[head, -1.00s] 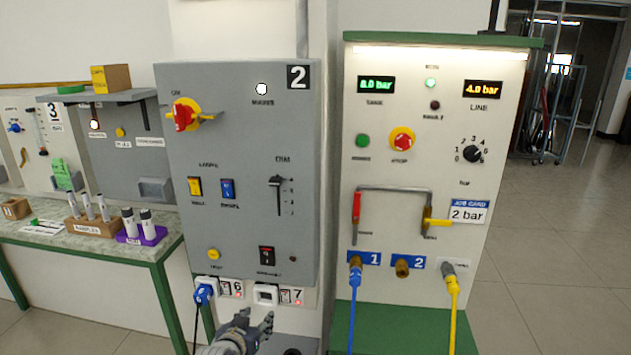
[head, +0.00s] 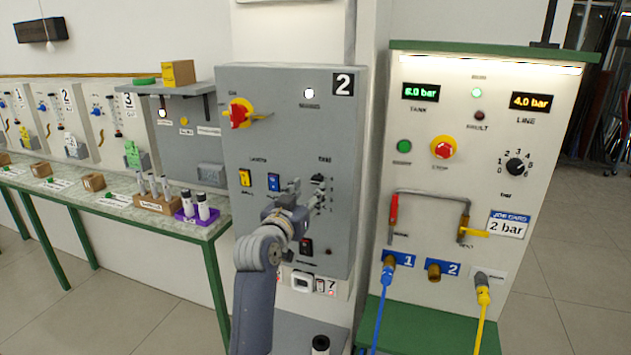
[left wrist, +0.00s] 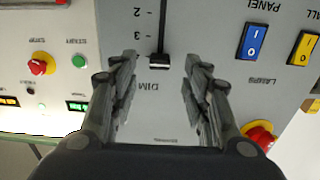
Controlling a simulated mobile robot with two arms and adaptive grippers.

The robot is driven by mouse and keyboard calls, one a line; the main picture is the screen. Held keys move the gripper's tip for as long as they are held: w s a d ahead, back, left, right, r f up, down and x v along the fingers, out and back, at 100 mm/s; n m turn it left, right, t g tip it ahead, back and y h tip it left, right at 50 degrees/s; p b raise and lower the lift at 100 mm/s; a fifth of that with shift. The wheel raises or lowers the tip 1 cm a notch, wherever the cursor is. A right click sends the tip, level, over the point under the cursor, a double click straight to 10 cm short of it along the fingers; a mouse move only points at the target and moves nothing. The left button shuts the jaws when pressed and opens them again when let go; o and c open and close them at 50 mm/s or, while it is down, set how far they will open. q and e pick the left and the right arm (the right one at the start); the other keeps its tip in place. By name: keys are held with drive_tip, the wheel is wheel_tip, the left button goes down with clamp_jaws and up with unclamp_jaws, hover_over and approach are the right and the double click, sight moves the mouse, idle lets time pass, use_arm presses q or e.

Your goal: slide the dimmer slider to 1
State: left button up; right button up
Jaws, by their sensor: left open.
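The dimmer slider is a dark knob (head: 318,178) on a vertical slot in the grey panel (head: 345,150) marked 2. In the left wrist view, where the panel appears upside down, the slider knob (left wrist: 160,60) sits at the slot's end beside the DIM label, past the mark 3. My left gripper (head: 308,198) is open in front of the panel at the slider. In the left wrist view its two fingers (left wrist: 160,72) are spread on either side of the knob, with gaps on both sides. In the head view the gripper partly hides the lower scale. My right gripper is not in view.
A blue switch (head: 273,182) and a yellow switch (head: 245,178) lie left of the slider. A red rotary knob (head: 240,113) is above them. The pressure panel (head: 440,200) stands to the right.

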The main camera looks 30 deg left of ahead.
sight(315, 183)
use_arm(q)
drive_tip(key=shift+p+x, duration=0.65)
drive_tip(key=shift+x, duration=2.05)
drive_tip(key=shift+s, duration=0.1)
drive_tip(key=shift+c, duration=0.3)
clamp_jaws()
